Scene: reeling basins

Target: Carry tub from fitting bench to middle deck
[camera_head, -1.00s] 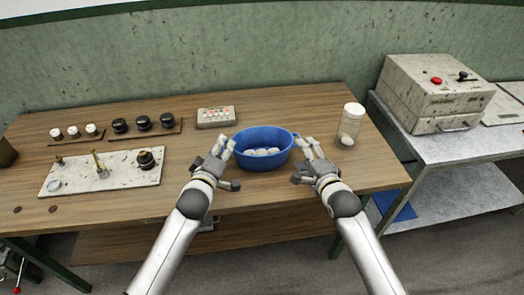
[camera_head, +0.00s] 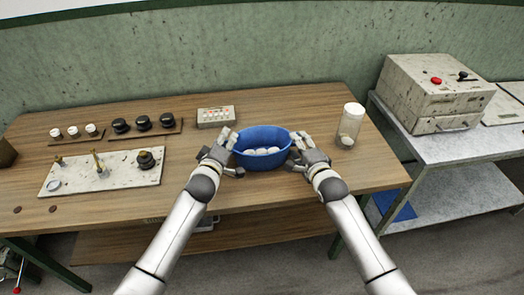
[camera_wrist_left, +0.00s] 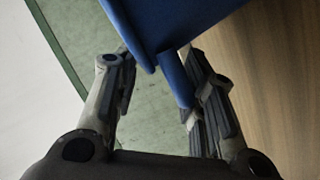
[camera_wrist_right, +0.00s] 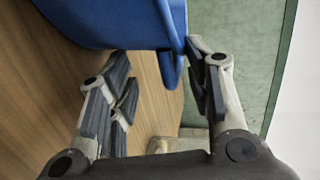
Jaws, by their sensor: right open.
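The blue tub (camera_head: 265,163) stands on the wooden bench (camera_head: 305,97), with several white pieces inside. My left gripper (camera_head: 229,154) is at the tub's left side. In the left wrist view its fingers (camera_wrist_left: 155,72) are apart, with a handle of the tub (camera_wrist_left: 175,78) between them. My right gripper (camera_head: 297,152) is at the right side of the tub. In the right wrist view its fingers (camera_wrist_right: 160,62) are apart, with the other tub handle (camera_wrist_right: 171,68) between them. The middle deck cannot be identified for certain.
A pale board with fittings (camera_head: 105,172) lies to the left. A grey metal table (camera_head: 455,148) with a control box (camera_head: 435,93) is at right.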

